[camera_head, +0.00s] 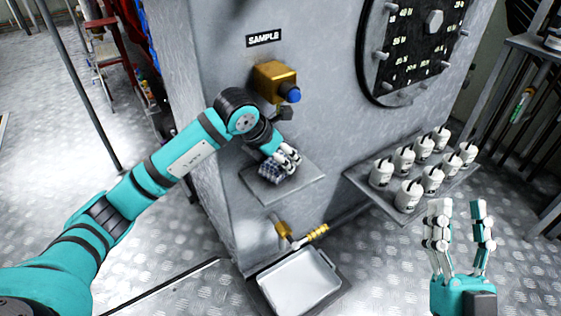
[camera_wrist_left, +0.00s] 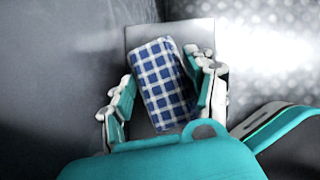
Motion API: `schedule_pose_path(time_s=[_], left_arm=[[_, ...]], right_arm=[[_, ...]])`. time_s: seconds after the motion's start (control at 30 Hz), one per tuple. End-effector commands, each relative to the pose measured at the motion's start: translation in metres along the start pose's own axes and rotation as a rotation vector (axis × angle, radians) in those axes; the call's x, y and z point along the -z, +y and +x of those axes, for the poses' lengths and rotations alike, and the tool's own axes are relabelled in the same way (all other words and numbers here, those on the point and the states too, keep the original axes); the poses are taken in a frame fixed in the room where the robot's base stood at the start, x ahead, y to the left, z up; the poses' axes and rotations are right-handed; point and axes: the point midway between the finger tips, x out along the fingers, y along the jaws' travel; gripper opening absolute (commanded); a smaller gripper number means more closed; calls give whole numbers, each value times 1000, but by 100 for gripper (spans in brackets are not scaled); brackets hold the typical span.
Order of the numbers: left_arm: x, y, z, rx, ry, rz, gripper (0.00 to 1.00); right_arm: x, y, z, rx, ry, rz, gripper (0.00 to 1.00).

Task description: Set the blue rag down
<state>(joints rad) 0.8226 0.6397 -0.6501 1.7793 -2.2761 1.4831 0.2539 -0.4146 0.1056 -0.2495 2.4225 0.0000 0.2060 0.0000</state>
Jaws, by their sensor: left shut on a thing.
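The blue rag (camera_head: 270,171) is a folded blue-and-white checked cloth at the small grey shelf (camera_head: 291,195) on the machine's front. In the left wrist view the rag (camera_wrist_left: 163,84) lies between the two fingers, over the shelf plate (camera_wrist_left: 141,36). My left gripper (camera_head: 284,162) is shut on the rag, at shelf height. I cannot tell whether the rag's underside touches the shelf. My right gripper (camera_head: 460,208) is open and empty at the lower right.
A gold valve with a blue knob (camera_head: 276,82) sits above the shelf under the SAMPLE label (camera_head: 264,38). A side shelf (camera_head: 384,203) at the right carries several white lidded bottles. Below are a brass tap (camera_head: 284,231) and a white tray (camera_head: 300,284). The shelf's front right is bare.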

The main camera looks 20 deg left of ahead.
Motion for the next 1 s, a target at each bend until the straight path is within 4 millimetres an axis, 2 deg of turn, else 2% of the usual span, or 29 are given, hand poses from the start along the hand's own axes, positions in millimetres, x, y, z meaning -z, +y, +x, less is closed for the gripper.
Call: schedule_pose_path(time_s=[0.03,0.2,0.43,0.47,0.53,0.87,1.0], left_arm=[[3,0,7,0,2,0,19],[8,0,13,-1,-1,1,19],[8,0,12,-1,-1,1,19],[8,0,13,0,0,1,60],[9,0,13,0,0,1,68],[8,0,11,-1,-1,1,68],[8,0,2,-1,-1,1,68]], right_arm=[[6,-1,-2,2,48,2,40],[25,-3,-4,6,154,7,40],[28,-3,-3,6,163,8,40],[28,-3,-3,6,163,8,40],[28,-3,-3,6,162,8,40],[27,-3,-2,6,156,7,40],[11,-1,0,2,57,3,40]])
